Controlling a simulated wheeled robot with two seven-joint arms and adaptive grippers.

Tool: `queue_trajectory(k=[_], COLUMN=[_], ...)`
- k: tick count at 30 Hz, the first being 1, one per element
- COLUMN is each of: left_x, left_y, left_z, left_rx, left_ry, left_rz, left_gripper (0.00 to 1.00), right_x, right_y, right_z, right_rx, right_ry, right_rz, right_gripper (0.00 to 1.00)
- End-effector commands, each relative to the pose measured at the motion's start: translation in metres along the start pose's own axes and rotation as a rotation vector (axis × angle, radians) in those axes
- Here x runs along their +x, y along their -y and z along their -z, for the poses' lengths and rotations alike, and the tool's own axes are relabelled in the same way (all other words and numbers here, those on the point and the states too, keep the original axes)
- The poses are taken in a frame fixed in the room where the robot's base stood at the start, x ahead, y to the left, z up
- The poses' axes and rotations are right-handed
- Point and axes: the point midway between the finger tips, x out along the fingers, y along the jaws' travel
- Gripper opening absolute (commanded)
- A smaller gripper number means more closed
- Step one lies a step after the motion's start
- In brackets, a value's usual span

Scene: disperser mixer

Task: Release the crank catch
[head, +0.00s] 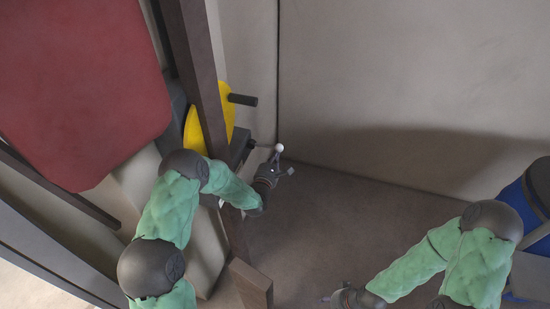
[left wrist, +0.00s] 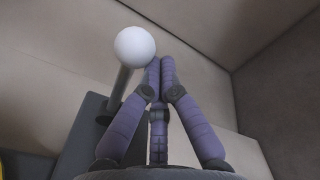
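A lever with a white ball knob (head: 280,148), likely the crank catch, stands beside the dark box near the crank. In the left wrist view the white ball (left wrist: 136,45) sits on a grey rod that rises from a dark box. My left gripper (head: 287,170) is at this lever. Its purple fingers (left wrist: 161,62) have their tips together, just right of the ball, with nothing seen between them. Whether they touch the ball I cannot tell. A yellow crank wheel (head: 222,118) with a black handle (head: 243,100) is partly hidden by a post. My right gripper (head: 327,298) is low in the head view, its fingers too small to read.
A dark brown post (head: 203,75) runs down in front of the yellow wheel, close to my left arm. A red panel (head: 80,85) is at the upper left. A blue drum (head: 520,205) stands at the right. The floor (head: 350,215) between my arms is clear.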

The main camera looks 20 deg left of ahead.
Motion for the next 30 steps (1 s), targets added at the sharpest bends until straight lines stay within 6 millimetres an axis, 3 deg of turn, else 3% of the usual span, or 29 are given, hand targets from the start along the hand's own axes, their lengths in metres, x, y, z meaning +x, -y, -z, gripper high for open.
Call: queue_trajectory(k=[15, 30], left_x=[0.000, -0.001], left_y=[-0.024, -0.045], left_z=[-0.038, -0.054], left_rx=[0.001, 0.001], left_ry=[0.005, 0.003], left_rz=[-0.002, 0.000], left_gripper=[0.00, 0.00], right_x=[0.014, 0.025], right_y=[-0.005, -0.009], right_z=[0.001, 0.001], right_rx=[0.000, 0.000], right_ry=[0.000, 0.000], right_rz=[0.000, 0.000], right_gripper=[0.49, 0.49])
